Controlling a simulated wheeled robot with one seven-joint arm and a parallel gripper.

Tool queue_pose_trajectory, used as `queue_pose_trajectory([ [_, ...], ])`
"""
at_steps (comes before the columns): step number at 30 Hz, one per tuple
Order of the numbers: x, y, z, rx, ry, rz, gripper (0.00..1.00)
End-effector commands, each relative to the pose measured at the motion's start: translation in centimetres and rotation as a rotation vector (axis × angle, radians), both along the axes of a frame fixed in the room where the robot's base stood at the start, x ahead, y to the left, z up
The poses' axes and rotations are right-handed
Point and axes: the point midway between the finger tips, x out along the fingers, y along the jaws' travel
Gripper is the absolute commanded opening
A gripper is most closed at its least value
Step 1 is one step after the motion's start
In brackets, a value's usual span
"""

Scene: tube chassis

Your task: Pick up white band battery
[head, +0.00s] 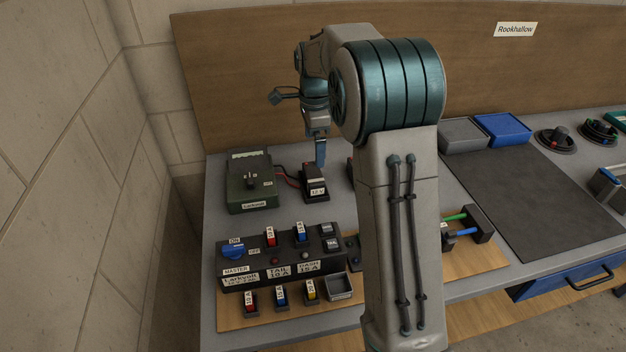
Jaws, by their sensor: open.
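A dark battery (314,187) with a white "12 V" label stands on the grey bench beside the green charger, with red leads running toward it. A second dark object (350,170) shows only as a sliver at the edge of my arm, so I cannot tell which is the white band battery. My gripper (320,164) points down just above and behind the labelled battery's top, seen nearly edge-on. It is open, with nothing visible in it. My arm hides the middle of the bench.
The green charger (249,183) stands left of the battery. A black switch panel (280,258) with fuses is in front. A dark mat (540,190), grey bin (463,135) and blue bin (502,129) lie to the right. A wooden backboard (240,85) rises behind.

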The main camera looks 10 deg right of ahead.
Motion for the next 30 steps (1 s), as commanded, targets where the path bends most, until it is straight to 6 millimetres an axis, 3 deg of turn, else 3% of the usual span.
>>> queue_pose_trajectory([
  [7, 0.0, 0.0, -4.6, 0.001, 0.003, 0.002, 1.0],
  [14, 0.0, 0.0, -6.3, 0.0, 0.002, 0.003, 1.0],
  [24, 0.3, 0.1, -10.7, 0.0, 0.002, 0.002, 1.0],
  [30, 0.3, 0.2, -11.1, 0.0, 0.0, 0.003, 1.0],
])
